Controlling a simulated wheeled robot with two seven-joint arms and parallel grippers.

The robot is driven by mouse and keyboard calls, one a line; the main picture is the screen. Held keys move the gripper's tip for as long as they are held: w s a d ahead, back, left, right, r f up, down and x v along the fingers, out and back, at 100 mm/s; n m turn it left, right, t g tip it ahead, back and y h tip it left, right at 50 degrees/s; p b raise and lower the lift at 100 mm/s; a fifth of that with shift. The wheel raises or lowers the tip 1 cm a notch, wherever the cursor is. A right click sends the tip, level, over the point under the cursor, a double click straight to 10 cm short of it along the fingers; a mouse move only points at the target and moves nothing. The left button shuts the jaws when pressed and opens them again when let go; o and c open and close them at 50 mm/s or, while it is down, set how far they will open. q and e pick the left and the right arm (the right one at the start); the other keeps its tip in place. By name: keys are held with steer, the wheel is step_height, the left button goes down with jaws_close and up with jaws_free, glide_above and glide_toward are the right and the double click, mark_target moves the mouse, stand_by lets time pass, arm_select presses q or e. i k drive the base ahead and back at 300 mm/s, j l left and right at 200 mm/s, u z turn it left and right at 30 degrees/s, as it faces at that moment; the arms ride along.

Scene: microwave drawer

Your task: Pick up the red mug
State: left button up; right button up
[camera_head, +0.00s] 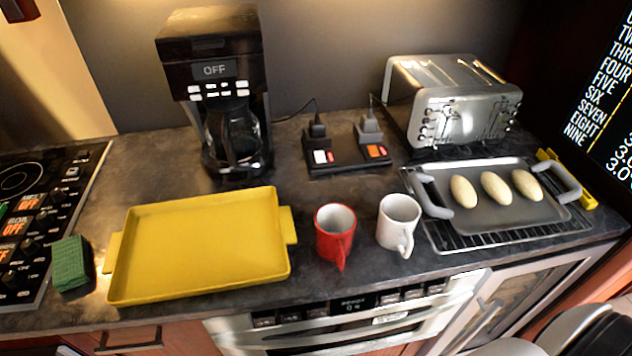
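The red mug (333,246) stands upright on the dark countertop, near the front edge and just right of the yellow tray. Its opening faces up, its inside is pale and looks empty, and its handle points toward the front edge. A white mug (396,232) stands upright close to its right, with a small gap between them. Neither my left nor my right gripper shows in the head view.
The yellow tray (200,245) lies left of the red mug. Behind are a coffee maker (212,85), a power strip (345,157) and a toaster (455,105). A grey pan (490,215) with three oval pale items sits on a rack at right. A green sponge (70,263) lies at left.

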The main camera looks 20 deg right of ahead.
mark_target(334, 223)
steer(key=z, duration=0.85)
